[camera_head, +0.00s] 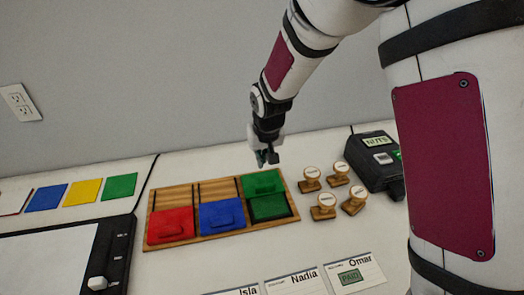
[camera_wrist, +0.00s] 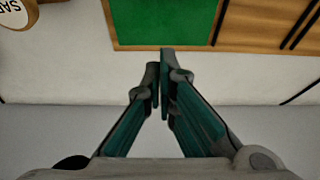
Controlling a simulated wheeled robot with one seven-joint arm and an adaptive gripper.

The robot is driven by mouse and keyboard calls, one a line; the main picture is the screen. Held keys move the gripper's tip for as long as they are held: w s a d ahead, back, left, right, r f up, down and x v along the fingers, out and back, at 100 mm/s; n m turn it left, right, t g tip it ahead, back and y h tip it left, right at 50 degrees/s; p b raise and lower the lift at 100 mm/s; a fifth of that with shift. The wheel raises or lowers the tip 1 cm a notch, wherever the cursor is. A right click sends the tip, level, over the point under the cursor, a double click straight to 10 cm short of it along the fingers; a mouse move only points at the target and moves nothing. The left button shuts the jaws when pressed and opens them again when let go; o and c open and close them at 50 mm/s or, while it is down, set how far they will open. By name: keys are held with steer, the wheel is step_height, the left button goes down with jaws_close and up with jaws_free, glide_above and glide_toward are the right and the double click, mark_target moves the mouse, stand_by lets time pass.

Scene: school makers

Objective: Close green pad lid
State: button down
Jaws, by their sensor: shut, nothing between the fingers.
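The green pad (camera_head: 269,206) sits in the right slot of a wooden tray (camera_head: 220,233). Its green lid (camera_head: 262,182) stands open, raised at the back of the pad. The red pad (camera_head: 170,226) and the blue pad (camera_head: 221,215) beside it look covered by their lids. My gripper (camera_head: 267,158) is shut and empty, just behind and above the green lid. In the wrist view, my shut fingertips (camera_wrist: 160,55) are near the edge of a green surface (camera_wrist: 165,22), likely the open lid. I cannot tell whether they touch it.
Several wooden-handled stamps (camera_head: 324,206) stand right of the tray. A dark device labelled NUTS (camera_head: 376,143) is behind them. Name cards (camera_head: 355,272) lie in front. Coloured squares (camera_head: 83,192) and a dark-framed board (camera_head: 50,262) are at left. The wall (camera_head: 130,80) is close behind.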

mark_target(263, 180)
steer(key=x, duration=0.3)
steer(key=shift+f, duration=0.4)
steer(key=shift+s+d+f, duration=0.1)
steer(key=shift+s+f, duration=0.05)
steer(key=shift+f, duration=0.15)
steer(key=shift+s+d+r, duration=0.1)
steer(key=shift+s+d, duration=0.05)
steer(key=shift+s, duration=0.4)
steer(key=shift+s+d+r, duration=0.1)
steer(key=shift+s, duration=0.45)
steer(key=shift+s+d+f, duration=0.1)
steer(key=shift+s, duration=0.45)
